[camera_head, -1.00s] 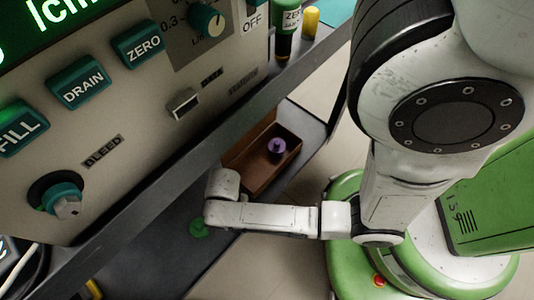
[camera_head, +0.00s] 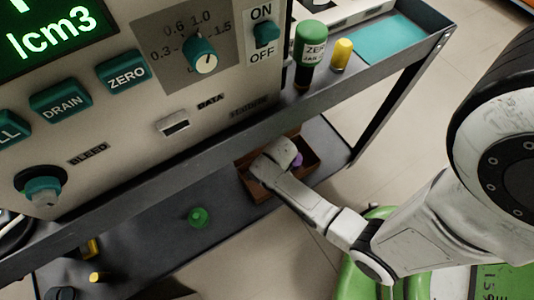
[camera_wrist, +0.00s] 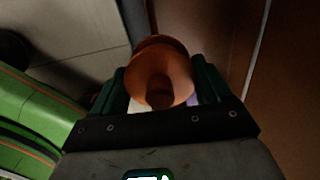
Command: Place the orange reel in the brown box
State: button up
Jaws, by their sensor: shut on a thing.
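The orange reel (camera_wrist: 160,75) is held between the two dark fingers of my gripper (camera_wrist: 160,88) in the wrist view. The brown box (camera_head: 310,166) sits on the lower shelf in the head view, and my wrist is above it, covering much of it. In the head view my fingers and the orange reel are hidden behind the wrist. A brown surface of the box (camera_wrist: 215,35) fills the right of the wrist view. A purple reel (camera_head: 298,160) is in the box, partly covered by my wrist.
A green reel (camera_head: 198,217) stands on the lower shelf left of the box, with small yellow pieces (camera_head: 98,277) further left. The upper shelf with the machine (camera_head: 140,120) overhangs the lower shelf. A green-capped bottle (camera_head: 310,50) and a yellow cylinder (camera_head: 341,53) stand on the upper shelf.

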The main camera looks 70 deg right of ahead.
jog(key=w+d+f+b, duration=0.1)
jog(key=w+f, duration=0.1)
jog(key=w+f+b, duration=0.1)
jog(key=w+f, duration=0.1)
jog(key=w+d+f+b, duration=0.1)
jog(key=w+f+b, duration=0.1)
jog(key=shift+d+f, duration=0.3)
jog(key=shift+d, duration=0.05)
notch_tip(320, 180, down, 3)
jog(key=shift+w+f+b, duration=0.15)
jog(key=shift+b, duration=0.65)
jog(key=o, duration=1.1)
notch_tip(320, 180, up, 12)
jog(key=p, duration=0.5)
jog(key=shift+p, duration=0.35)
